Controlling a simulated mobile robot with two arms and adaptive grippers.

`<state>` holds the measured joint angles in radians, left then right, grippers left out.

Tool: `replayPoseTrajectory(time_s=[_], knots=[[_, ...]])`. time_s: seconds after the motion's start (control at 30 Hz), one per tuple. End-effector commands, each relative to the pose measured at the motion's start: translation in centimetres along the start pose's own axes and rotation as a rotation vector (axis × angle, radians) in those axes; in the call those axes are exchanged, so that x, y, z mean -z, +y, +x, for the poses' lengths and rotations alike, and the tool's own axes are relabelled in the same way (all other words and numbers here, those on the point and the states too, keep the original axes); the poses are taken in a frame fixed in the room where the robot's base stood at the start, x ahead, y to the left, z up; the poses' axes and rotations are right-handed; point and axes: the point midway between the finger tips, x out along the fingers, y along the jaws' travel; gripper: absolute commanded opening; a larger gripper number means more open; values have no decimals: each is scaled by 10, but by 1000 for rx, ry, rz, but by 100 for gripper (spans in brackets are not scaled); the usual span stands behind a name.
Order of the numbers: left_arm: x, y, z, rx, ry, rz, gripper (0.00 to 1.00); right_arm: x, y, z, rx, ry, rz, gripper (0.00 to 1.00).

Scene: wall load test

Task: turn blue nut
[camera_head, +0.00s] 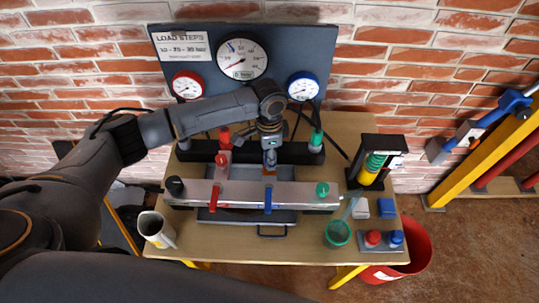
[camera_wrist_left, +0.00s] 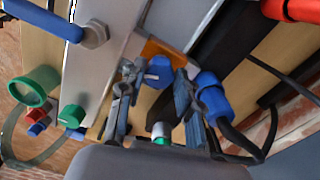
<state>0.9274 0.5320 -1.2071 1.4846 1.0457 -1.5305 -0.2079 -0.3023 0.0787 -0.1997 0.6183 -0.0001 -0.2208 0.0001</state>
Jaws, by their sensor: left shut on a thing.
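A blue cylindrical fitting (camera_wrist_left: 213,97) with a black cable sits just beside the right finger. My right gripper is in neither view.
A blue lever (camera_head: 268,199) and a red lever (camera_head: 218,198) hang on the beam's front. A gauge panel (camera_head: 205,48) stands behind. A yellow-green cylinder stand (camera_head: 373,170), green-rimmed cup (camera_head: 338,233) and red and blue buttons (camera_head: 384,239) are right; a mug (camera_head: 155,228) is left.

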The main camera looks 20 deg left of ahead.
Motion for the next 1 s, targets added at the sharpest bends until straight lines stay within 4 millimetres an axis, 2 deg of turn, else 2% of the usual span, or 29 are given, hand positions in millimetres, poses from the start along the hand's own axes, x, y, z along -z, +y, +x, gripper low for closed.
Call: replayPoseTrajectory(time_s=[0.2, 0.4, 0.8, 0.83, 0.93, 1.0], knots=[[1, 1, -3, -4, -2, 156, 2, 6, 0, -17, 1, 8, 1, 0], [1, 1, -2, -4, -6, 341, 2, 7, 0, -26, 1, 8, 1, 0], [1, 1, 1, -3, -6, 397, 2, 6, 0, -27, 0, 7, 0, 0], [1, 1, 1, -3, -6, 397, 36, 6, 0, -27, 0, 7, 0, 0], [1, 1, 1, -2, -6, 397, 56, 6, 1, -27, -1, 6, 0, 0], [1, 1, 1, -2, -6, 396, 57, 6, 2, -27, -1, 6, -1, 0]])
